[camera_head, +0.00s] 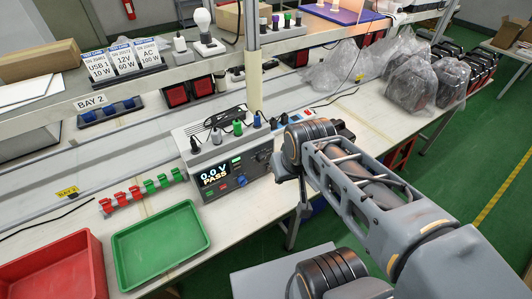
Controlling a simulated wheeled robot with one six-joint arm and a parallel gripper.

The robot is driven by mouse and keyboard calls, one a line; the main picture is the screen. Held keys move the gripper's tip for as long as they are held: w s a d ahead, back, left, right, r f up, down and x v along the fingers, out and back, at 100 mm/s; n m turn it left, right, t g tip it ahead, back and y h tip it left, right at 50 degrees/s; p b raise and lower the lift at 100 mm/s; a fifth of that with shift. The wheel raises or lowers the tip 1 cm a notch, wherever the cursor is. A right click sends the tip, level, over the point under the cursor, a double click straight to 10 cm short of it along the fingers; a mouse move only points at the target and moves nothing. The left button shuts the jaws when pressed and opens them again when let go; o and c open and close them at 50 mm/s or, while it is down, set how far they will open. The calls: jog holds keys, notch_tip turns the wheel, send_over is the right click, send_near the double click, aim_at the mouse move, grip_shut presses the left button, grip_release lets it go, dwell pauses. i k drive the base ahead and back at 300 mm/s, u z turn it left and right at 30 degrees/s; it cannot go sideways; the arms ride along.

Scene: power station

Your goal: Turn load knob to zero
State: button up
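A grey tester box (222,150) stands on the bench, its front panel facing me. Its display (214,176) reads "0.0 V" and "PASS". A small blue knob (241,181) sits on the panel right of the display. Other small controls are further right on the panel, too small to read, so I cannot tell which is the load knob or its setting. My arm reaches in from the lower right, and its end is close to the right end of the panel. My gripper's fingers are not clearly visible; the wrist hides them and possibly part of the panel.
A green tray (160,246) and a red bin (52,270) sit at the front left. Red and green clips (143,192) line the bench left of the box. Several plugs stand on top of the box. A post (254,70) rises behind it. Bagged items (412,80) lie at the right.

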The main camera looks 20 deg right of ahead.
aim_at(262, 158)
jog(key=i, duration=0.35)
jog(key=k, duration=0.9)
jog(key=u, duration=1.05)
jog(key=i, duration=0.2)
jog(key=z, duration=0.3)
